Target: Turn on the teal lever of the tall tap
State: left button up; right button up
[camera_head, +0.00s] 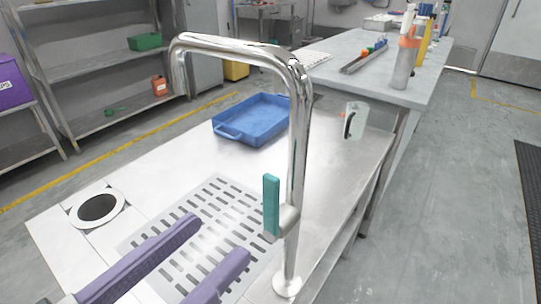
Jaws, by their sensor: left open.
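The tall chrome tap (297,150) stands at the front right of the steel counter, its spout arching back to the left. Its teal lever (271,205) points upright from a steel hub on the left side of the post. My left gripper (222,236) has two purple fingers, spread apart with nothing between them. It is low in the picture, over the slotted drain plate, with its fingertips left of the lever and apart from it. My right gripper is not in view.
The slotted drain plate (214,190) lies left of the tap. A blue tray (253,119) and a clear jug (354,121) with a black handle stand farther back on the counter. A round dark-centred fitting (97,208) is at the left. A second table (352,82) is behind.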

aim_at(268, 188)
pick_arm(q)
jog(key=x, duration=1)
jog(key=shift+s+r, duration=0.1)
jog(key=shift+c, duration=0.4)
grip_shut()
dwell(0.7)
